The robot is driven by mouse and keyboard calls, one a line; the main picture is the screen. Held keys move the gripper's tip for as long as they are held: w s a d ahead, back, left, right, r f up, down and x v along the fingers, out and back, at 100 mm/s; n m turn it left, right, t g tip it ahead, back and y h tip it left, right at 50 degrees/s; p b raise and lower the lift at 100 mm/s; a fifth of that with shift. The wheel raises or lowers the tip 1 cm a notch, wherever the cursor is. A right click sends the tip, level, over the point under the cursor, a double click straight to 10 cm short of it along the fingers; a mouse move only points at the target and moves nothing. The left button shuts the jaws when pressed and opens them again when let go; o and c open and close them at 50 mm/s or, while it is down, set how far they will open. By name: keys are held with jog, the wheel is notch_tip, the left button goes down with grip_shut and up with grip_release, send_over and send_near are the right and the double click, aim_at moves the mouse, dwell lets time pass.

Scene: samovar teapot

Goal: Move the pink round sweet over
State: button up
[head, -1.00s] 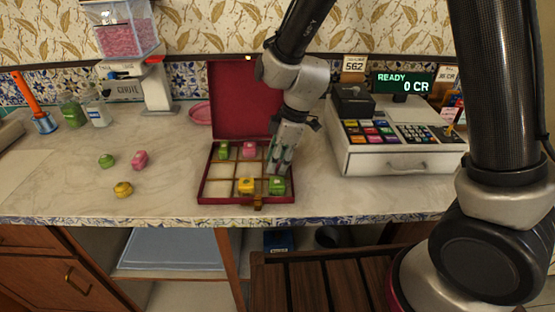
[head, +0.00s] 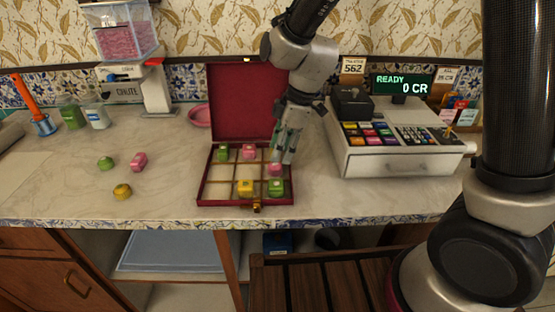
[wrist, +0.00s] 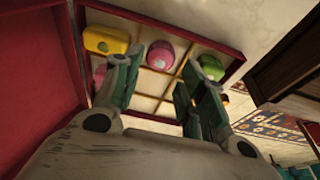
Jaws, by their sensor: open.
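A red box (head: 202,190) with a grid of compartments stands open on the counter. A pink sweet (head: 275,169), rounded in the wrist view (wrist: 160,56), sits in its middle-right compartment. A green sweet (head: 277,188) is in front of it, and a yellow sweet (wrist: 106,40) shows on its other side in the wrist view. Another pink sweet (head: 249,151) is in the back middle compartment, with a green one (head: 223,152) to its left. A yellow sweet (head: 245,188) is front middle. My gripper (head: 283,158) is open and empty above the box's right side, apart from the rounded pink sweet.
Loose green (head: 106,163), pink (head: 138,161) and yellow (head: 122,191) sweets lie on the counter left of the box. The raised red lid (head: 238,100) stands behind the compartments. A cash register (head: 395,155) is to the right. Left counter space is mostly clear.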

jog(key=v, duration=0.7)
jog(key=s+d+r+m+t, duration=0.15)
jog(key=d+r+m, duration=0.25)
jog(key=d, duration=0.4)
jog(key=s+d+r+m+t, duration=0.1)
jog(key=s+d+r+m, duration=0.3)
jog(key=d, duration=0.5)
jog(key=s+d+r+m+t+h, duration=0.1)
jog(key=s+d+r+m+h, duration=0.2)
jog(key=s+d+m, duration=0.6)
jog(key=s+d, duration=0.2)
jog(key=d, duration=0.1)
jog(key=shift+d+r+m+t, duration=0.25)
jog(key=shift+d+m+t, duration=0.1)
jog(key=shift+m, duration=0.05)
